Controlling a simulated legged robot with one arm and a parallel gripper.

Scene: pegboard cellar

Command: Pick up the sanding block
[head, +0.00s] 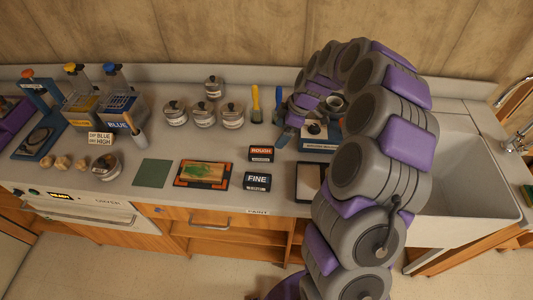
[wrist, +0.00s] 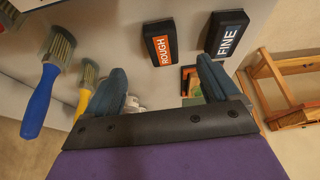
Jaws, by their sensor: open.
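Two dark sanding blocks lie on the counter, apart from each other. One has an orange label reading ROUGH (head: 261,153); the other has a dark label with white letters reading FINE (head: 257,181). My gripper (head: 288,133) is above the counter just right of the ROUGH block, open and empty. In the wrist view the gripper (wrist: 160,78) has its two blue-grey fingers spread wide. The ROUGH block (wrist: 160,43) shows beyond the fingertips, between them, and the FINE block (wrist: 225,33) lies to its right. Neither block touches the fingers.
A green board lies in an orange-edged tray (head: 179,182) left of the blocks, beside a green sheet (head: 153,173). Blue-handled (wrist: 38,100) and yellow-handled (wrist: 85,90) brushes are near my gripper. Lidded tins (head: 203,114) stand behind. A sink (head: 465,185) is right.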

